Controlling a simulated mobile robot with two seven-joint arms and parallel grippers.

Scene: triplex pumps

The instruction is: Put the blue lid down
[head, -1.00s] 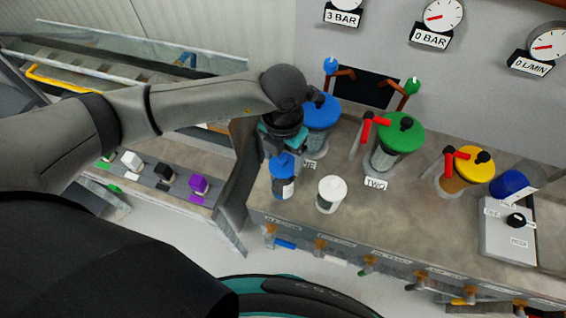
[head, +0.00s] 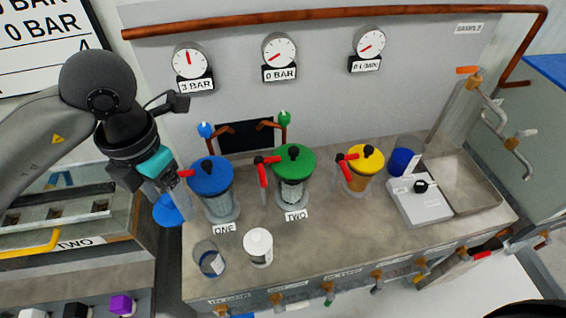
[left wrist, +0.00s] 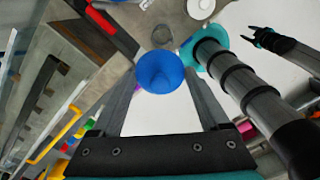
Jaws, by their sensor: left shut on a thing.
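My left gripper (head: 163,192) is shut on the blue lid (head: 168,211), held in the air beyond the left edge of the bench. In the left wrist view the round blue lid (left wrist: 160,72) sits between the two fingers. An open clear jar (head: 208,260) stands upright on the bench, to the right of the lid and apart from it; its rim also shows in the left wrist view (left wrist: 162,36). My right gripper (left wrist: 250,34) shows at the upper right of the left wrist view, empty, its fingers apart.
A white-lidded jar (head: 258,246) stands beside the open jar. Behind are the blue-topped pump (head: 210,177), green-topped pump (head: 294,162) and yellow-topped pump (head: 367,160) with red handles. The bench top (head: 330,235) is clear at the front middle. A lower bench lies left.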

